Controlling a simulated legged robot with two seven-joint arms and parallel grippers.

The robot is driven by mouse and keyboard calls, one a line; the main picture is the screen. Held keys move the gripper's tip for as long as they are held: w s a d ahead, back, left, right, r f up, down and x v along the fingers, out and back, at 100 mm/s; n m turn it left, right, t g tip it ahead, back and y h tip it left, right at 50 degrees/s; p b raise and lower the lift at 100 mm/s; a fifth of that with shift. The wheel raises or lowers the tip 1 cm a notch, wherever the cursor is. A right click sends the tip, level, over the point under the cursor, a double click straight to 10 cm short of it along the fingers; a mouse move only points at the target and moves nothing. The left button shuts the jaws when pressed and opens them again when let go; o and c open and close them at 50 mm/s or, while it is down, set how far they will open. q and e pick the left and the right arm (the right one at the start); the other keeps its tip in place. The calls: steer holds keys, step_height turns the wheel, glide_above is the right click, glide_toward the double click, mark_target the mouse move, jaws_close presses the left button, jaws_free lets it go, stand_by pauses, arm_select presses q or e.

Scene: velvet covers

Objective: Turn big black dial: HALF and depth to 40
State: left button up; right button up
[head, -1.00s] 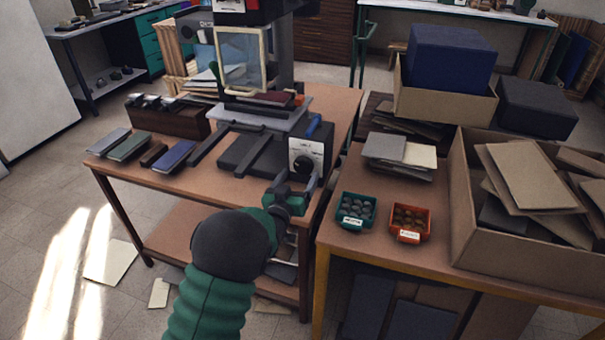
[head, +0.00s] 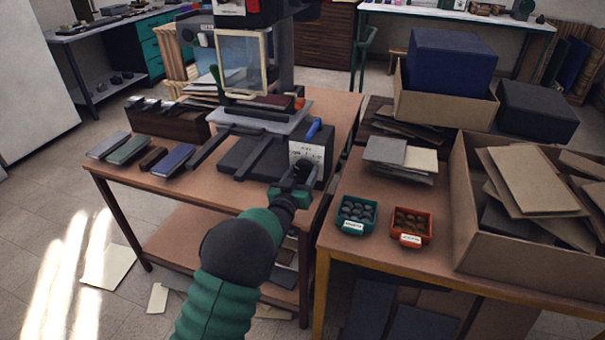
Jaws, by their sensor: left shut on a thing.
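The big black dial (head: 301,167) is on the white-faced panel at the front of the dark control box (head: 318,141), at the right of the press. My left gripper (head: 297,176) reaches up to the panel and is shut on the dial. The gripper and its green wrist hide most of the dial and the lower panel. The markings on the white plate (head: 305,151) are too small to read, so the dial's setting cannot be told. My right gripper is not in view.
The press bed (head: 255,158) stands on the wooden table behind my arm, with a blue lever (head: 313,128) on the box. A green bin (head: 356,214) and an orange bin (head: 411,226) sit on the right table, near a large cardboard box (head: 467,213).

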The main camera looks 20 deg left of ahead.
arm_select(q)
steer(key=shift+m, duration=0.4)
steer(key=m, duration=0.4)
steer(key=shift+m+b, duration=0.4)
steer(key=m, duration=0.6)
steer(key=shift+b, duration=0.4)
steer(key=o, duration=1.4)
steer(key=shift+s, duration=0.1)
